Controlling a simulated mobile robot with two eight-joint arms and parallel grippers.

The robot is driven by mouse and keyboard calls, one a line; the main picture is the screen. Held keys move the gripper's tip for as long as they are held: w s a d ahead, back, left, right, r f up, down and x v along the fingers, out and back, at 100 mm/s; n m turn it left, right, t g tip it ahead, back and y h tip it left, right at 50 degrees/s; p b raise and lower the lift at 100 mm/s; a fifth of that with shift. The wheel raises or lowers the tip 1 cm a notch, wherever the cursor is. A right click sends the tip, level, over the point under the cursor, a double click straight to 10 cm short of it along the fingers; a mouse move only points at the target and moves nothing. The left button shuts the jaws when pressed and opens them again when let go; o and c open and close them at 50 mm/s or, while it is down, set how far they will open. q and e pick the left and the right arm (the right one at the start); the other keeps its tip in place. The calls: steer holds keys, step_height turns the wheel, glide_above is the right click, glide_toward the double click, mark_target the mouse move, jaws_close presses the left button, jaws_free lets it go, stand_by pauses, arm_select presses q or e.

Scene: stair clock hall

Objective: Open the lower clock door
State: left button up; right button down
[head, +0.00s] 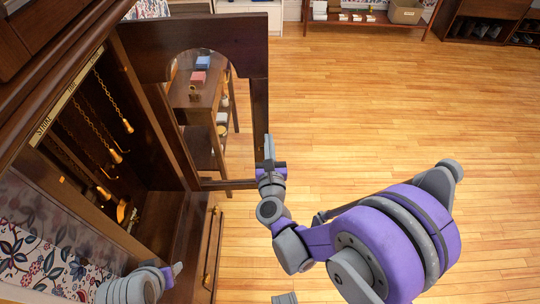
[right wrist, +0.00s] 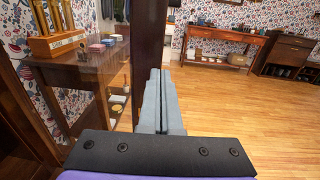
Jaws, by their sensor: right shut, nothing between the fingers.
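The clock door (head: 259,100), a dark wooden frame with arched glass, stands swung out from the tall clock case (head: 178,215) in the head view. The case is open, with chains and brass-tipped weights (head: 115,155) inside. My right gripper (head: 268,147) is shut and empty beside the door's free edge. In the right wrist view its fingers (right wrist: 161,100) point along the dark door edge (right wrist: 148,55); I cannot tell whether they touch it. My left gripper (head: 174,272) is low at the left, near the case's foot; its jaws are too unclear to read.
A wooden side table (head: 205,98) with small boxes stands behind the door glass. A slim wooden piece with brass fittings (head: 213,250) shows at the case's front. A red-brown table (right wrist: 225,36) stands at the far wall. The wooden floor right of the door is clear.

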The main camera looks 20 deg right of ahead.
arm_select(q)
steer(key=shift+r, duration=0.1)
arm_select(e)
steer(key=shift+x, duration=1.2)
